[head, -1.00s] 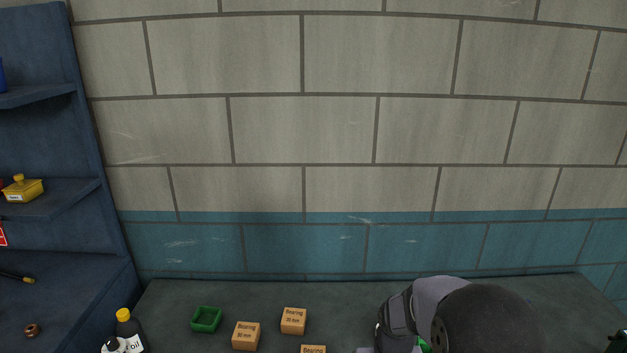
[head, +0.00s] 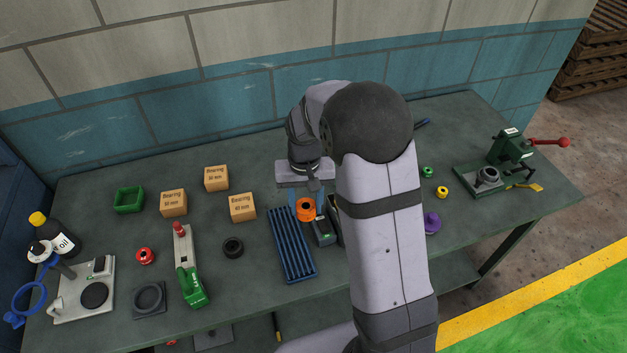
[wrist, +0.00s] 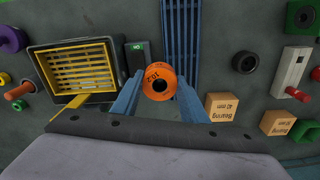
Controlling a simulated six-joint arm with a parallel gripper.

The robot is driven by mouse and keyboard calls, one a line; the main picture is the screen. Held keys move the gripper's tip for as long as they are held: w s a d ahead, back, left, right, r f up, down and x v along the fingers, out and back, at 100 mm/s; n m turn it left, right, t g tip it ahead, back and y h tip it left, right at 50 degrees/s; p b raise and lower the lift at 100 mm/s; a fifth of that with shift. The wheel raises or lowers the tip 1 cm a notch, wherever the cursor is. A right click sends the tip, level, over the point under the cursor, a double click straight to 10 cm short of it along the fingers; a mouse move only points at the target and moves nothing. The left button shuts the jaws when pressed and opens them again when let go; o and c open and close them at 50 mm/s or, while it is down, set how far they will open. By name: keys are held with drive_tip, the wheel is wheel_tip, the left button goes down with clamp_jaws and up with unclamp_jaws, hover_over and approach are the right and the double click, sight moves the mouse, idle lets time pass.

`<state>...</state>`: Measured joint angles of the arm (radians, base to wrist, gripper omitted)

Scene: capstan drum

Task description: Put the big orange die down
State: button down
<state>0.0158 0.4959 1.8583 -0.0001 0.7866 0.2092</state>
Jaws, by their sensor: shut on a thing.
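The big orange die (head: 306,210) is a round, thick ring with a dark hole in its middle and dark lettering, seen clearly in the wrist view (wrist: 158,70). My gripper (wrist: 159,84) is shut on it, one blue finger on each side. In the head view my gripper (head: 306,201) holds the die by the far right end of the blue slotted rack (head: 291,250). Whether the die touches anything below is not clear. My arm hides part of the bench to its right.
A small dark box with a green label (head: 322,231) is close by the die. A bin with a yellow grille (wrist: 77,72) is left in the wrist view. Bearing boxes (head: 242,207) stand left of the rack. The bench (head: 260,285) has bare patches.

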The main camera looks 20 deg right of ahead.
drive_tip(key=w+d+m+b, duration=0.2)
drive_tip(key=w+m, duration=0.4)
drive_tip(key=w, duration=0.2)
drive_tip(key=p, duration=0.3)
approach(304, 196)
drive_tip(key=shift+s+a+f, duration=0.2)
drive_tip(key=shift+s+f, duration=0.5)
drive_tip(key=shift+s+a+f, duration=0.2)
drive_tip(key=shift+s+f, duration=0.45)
drive_tip(key=shift+s, duration=0.1)
drive_tip(key=shift+s+a+f, duration=0.2)
drive_tip(key=shift+s+f, duration=0.5)
drive_tip(key=shift+f, duration=0.7)
drive_tip(key=shift+f, duration=0.15)
drive_tip(key=c, duration=1.1)
unclamp_jaws()
